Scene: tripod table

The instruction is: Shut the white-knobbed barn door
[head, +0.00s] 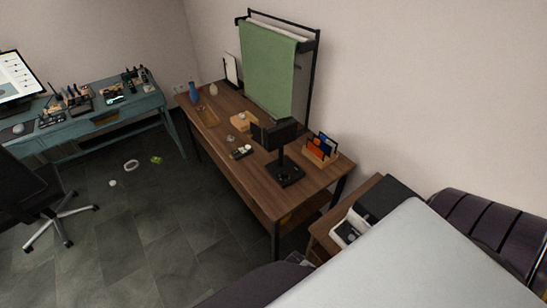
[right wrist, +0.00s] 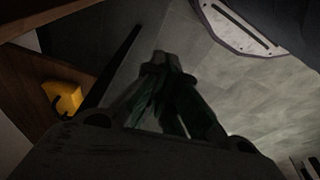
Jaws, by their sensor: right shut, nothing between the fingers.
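A black lamp (head: 282,134) with dark flaps stands upright on a square black base on the wooden table (head: 233,168) in the head view. One dark flap (head: 257,136) sticks out at the lamp's left side. The flaps are small and dark, and I cannot make out a white knob on any of them. My right gripper (right wrist: 165,62) shows in the right wrist view, dark and shut, with nothing between its fingers. It hangs over the grey floor, apart from the table parts at the left. Neither gripper shows in the head view.
On the table are a card holder (head: 320,150), a blue vase (head: 194,93) and a green cloth on a rack (head: 267,68). A yellow object (right wrist: 63,98) lies at the left of the wrist view. A side cabinet (head: 319,232) stands right of the table. Floor left of the table is mostly clear.

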